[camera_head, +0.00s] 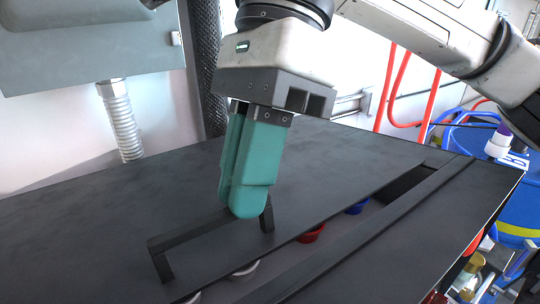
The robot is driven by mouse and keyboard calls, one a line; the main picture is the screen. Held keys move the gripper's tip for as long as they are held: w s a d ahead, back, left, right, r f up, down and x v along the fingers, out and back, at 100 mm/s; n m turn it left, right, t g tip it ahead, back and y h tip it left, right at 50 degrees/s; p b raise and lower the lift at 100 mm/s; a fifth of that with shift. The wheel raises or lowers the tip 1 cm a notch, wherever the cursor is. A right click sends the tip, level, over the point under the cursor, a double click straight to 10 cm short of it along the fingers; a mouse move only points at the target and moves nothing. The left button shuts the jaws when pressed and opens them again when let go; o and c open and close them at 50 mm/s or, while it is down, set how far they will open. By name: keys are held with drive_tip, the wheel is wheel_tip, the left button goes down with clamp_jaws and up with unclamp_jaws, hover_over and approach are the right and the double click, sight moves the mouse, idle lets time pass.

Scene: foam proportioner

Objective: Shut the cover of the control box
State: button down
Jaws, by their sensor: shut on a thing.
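The control box has a dark flat cover (95,225) with a black bar handle (190,238) standing on it. My gripper (247,205) points down from above and its teal fingers are shut on the handle at its right end. The cover lies nearly flat. An open gap (335,222) runs along its near right edge, beside a dark rail (370,225). In the gap a red button (312,234), a blue button (357,207) and a pale button (245,270) show in part. The rest of the inside is hidden under the cover.
A grey cabinet (95,60) with a corrugated conduit (120,118) stands at the back left. Red hoses (390,85) hang behind on the right. A blue drum (520,200) and small containers stand beyond the right edge. The cover's left part is clear.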

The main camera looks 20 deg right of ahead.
sight(267, 247)
drive_tip(key=shift+s+d+r, duration=0.15)
drive_tip(key=shift+s, duration=0.55)
drive_tip(key=shift+s+d+r, duration=0.1)
drive_tip(key=shift+s, duration=0.6)
drive_tip(key=c, duration=1.2)
unclamp_jaws()
drive_tip(key=shift+s, duration=0.1)
drive_tip(key=b+v, duration=0.1)
drive_tip(key=v, duration=1)
